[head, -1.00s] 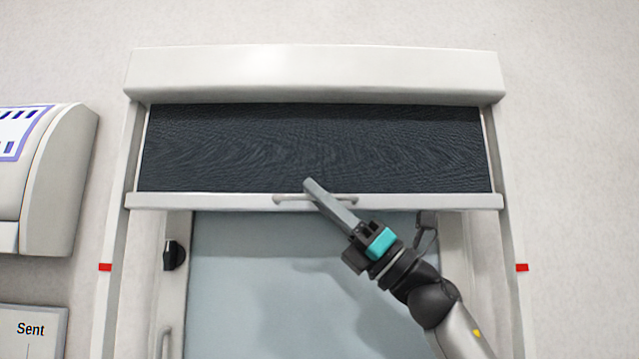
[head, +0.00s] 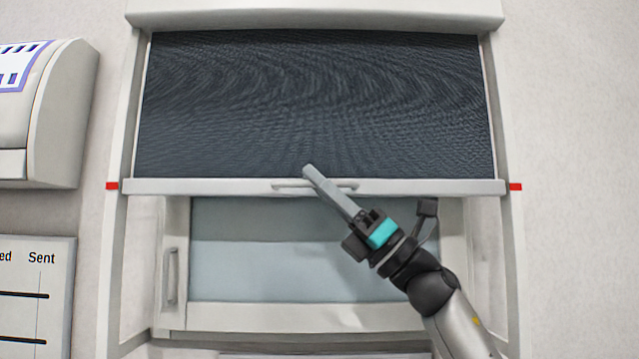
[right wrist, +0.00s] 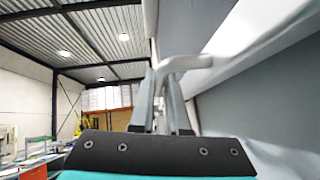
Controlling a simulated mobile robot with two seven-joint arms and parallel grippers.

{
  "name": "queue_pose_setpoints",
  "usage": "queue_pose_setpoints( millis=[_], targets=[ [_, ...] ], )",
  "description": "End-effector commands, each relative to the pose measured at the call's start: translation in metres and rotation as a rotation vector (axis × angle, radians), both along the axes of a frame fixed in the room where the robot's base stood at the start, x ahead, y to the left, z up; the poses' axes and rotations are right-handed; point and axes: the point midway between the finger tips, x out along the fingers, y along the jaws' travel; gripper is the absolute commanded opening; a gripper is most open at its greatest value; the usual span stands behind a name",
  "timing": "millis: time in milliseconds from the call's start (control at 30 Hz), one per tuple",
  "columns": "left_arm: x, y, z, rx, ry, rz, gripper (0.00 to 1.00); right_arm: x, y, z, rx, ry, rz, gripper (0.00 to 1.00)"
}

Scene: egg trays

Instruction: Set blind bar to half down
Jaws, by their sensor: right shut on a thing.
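The blind (head: 320,105) is a dark textured sheet hanging from a white top box (head: 315,13). Its white bottom bar (head: 420,187) is level, with a small handle (head: 290,184) at its middle. Red marks sit on the frame at the left (head: 112,186) and right (head: 516,187); the bar is about level with them. My right gripper (head: 310,172) is shut on the handle. In the right wrist view the handle (right wrist: 185,63) runs between the fingertips (right wrist: 160,75). My left gripper is not in view.
Below the bar is a pale window (head: 290,240) in a white frame with a handle at its left. A white wall unit (head: 55,120) and a board marked "Sent" (head: 35,280) are at the left. The wall at the right is bare.

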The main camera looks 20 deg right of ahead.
Motion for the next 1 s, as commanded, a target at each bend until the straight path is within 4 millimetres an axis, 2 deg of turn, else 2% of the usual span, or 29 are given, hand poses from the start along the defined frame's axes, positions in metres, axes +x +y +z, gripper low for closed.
queue_pose_setpoints(
  millis=[100,133,233,567,733,1000],
  targets=[
    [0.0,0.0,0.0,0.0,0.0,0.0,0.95,0.0,0.0,0.0,-0.002,0.001,0.0,0.0],
    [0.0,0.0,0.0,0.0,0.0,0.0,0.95,0.0,0.0,0.0,-0.002,0.001,0.0,0.15],
    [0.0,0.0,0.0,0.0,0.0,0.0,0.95,0.0,0.0,0.0,-0.001,0.0,0.0,0.26],
    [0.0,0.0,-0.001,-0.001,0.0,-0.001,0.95,-0.001,-0.003,-0.003,0.0,0.001,-0.001,0.26],
    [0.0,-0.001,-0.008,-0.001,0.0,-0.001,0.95,-0.008,-0.018,-0.021,-0.002,0.003,-0.003,0.26],
    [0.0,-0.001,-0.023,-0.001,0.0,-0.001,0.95,-0.029,-0.058,-0.066,-0.002,0.003,-0.002,0.26]
  ],
)
